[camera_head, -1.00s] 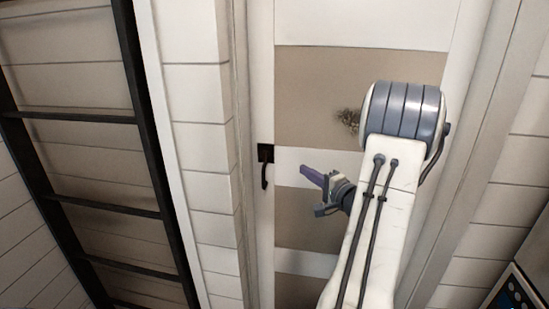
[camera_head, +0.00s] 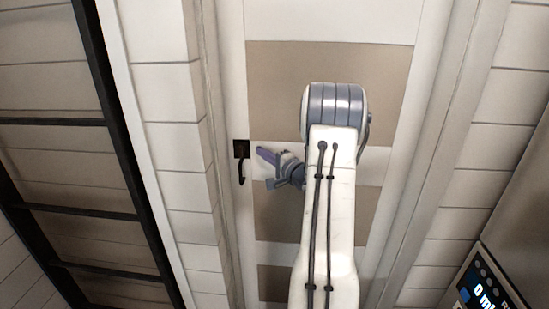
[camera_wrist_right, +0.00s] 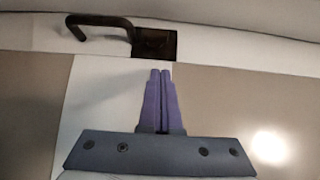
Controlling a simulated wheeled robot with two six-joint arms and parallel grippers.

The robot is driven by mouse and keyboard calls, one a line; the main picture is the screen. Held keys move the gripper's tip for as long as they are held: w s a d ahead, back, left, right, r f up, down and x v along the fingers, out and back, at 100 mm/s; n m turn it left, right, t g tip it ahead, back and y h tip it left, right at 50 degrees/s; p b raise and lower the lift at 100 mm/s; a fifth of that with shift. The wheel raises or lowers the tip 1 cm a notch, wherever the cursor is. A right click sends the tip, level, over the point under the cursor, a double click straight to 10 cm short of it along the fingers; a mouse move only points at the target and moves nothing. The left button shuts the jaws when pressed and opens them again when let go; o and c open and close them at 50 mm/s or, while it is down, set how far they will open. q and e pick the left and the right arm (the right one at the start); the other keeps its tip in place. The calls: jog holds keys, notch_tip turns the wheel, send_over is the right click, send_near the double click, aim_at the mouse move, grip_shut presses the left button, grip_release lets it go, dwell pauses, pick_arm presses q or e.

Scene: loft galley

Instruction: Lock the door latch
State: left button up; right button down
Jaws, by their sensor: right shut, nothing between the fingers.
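The door (camera_head: 325,65) is white with tan panels and fills the middle of the head view. Its latch is a dark square plate (camera_head: 241,149) with a curved dark handle (camera_head: 241,172) hanging down, at the door's left edge. In the right wrist view the plate (camera_wrist_right: 155,44) lies just beyond the fingertips, and the handle (camera_wrist_right: 98,24) reaches out to the left. My right gripper (camera_head: 262,153) has its purple fingers shut and empty, pointing left at the latch, a small gap away. It also shows in the wrist view (camera_wrist_right: 161,72). My left gripper is not in view.
A black ladder-like frame (camera_head: 110,140) stands against the wall at the left. A white plank wall (camera_head: 170,135) lies between it and the door. A device with a lit display (camera_head: 487,290) is at the lower right.

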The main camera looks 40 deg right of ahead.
aim_at(241, 152)
jog(key=shift+w+a+p, duration=0.3)
jog(key=shift+w+a, duration=1)
jog(key=shift+w, duration=0.25)
jog(key=shift+r, duration=0.1)
